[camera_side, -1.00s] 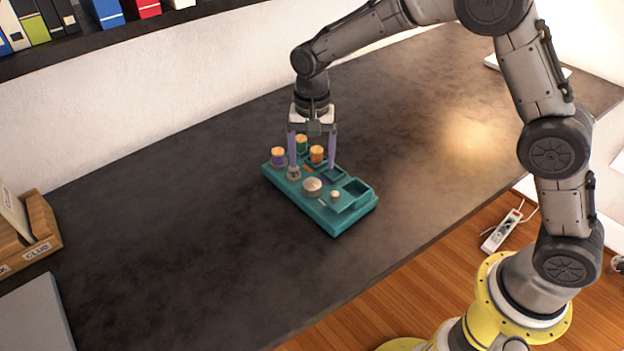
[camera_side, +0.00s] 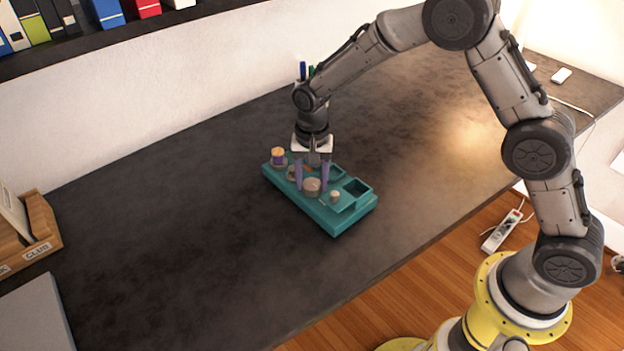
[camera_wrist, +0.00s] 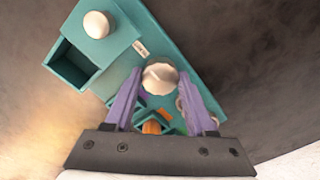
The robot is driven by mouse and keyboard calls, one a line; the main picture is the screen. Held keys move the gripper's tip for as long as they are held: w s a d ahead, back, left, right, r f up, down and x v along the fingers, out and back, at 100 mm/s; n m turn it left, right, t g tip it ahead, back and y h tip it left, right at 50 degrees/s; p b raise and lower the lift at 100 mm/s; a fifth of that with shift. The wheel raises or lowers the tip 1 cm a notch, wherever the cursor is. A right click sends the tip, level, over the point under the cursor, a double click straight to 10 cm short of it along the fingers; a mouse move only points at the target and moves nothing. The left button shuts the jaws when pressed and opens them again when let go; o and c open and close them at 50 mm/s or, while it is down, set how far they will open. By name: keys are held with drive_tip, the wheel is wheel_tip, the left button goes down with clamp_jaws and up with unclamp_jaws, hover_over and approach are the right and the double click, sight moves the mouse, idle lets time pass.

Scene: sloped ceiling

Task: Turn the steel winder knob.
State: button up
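The steel winder knob, which I take to be the large round grey knob (camera_side: 312,187), stands on top of a teal box (camera_side: 340,226). It also shows in the wrist view (camera_wrist: 160,76), pale with a scalloped edge. My gripper (camera_side: 312,188) points down over the box, its two purple fingers on either side of this knob. In the wrist view the fingertips (camera_wrist: 161,73) flank the knob with what looks like a narrow gap on each side; contact is not clear. The gripper looks open, though not wide. The fingers hide part of the box behind.
A smaller pale knob (camera_side: 335,196) sits beside an open square compartment (camera_side: 357,188). An orange-topped purple spool (camera_side: 278,156) stands at the box's far left corner. Another grey part (camera_side: 292,173) is partly behind a finger. The dark desk (camera_side: 180,220) around the box is clear.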

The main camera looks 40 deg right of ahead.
clamp_jaws()
